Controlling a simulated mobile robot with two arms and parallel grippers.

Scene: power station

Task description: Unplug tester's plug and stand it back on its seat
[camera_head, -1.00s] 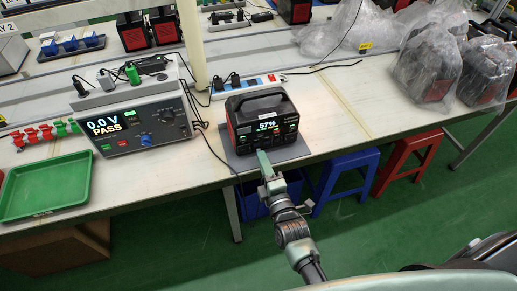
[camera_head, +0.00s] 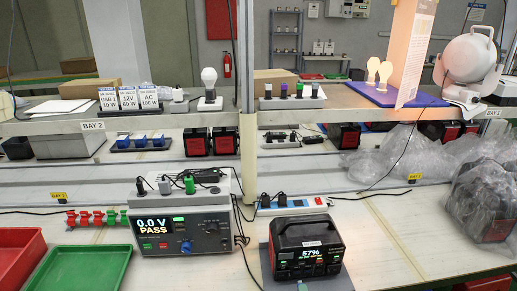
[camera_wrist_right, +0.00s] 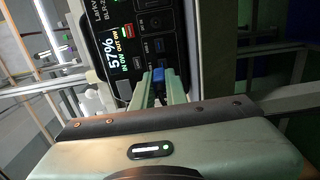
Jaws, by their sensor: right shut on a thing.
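The tester (camera_head: 182,228) stands on the bench at left, its screen reading 0.0 V and PASS. A dark plug (camera_head: 141,186), a grey plug (camera_head: 165,185) and a green plug (camera_head: 189,183) stand on its top. The power station (camera_head: 305,248), screen at 57%, sits right of it on a grey mat; its tilted front fills the right wrist view (camera_wrist_right: 133,48). My right gripper (camera_wrist_right: 159,82) is shut on a small blue plug (camera_wrist_right: 158,75) at that front. Whether the plug is seated in a port is hard to tell. My left gripper is not in view.
A power strip (camera_head: 292,205) with black plugs lies behind the power station. A green tray (camera_head: 85,270) and a red tray (camera_head: 18,252) are at front left. A bagged unit (camera_head: 485,205) stands at right. The bench between power station and bag is clear.

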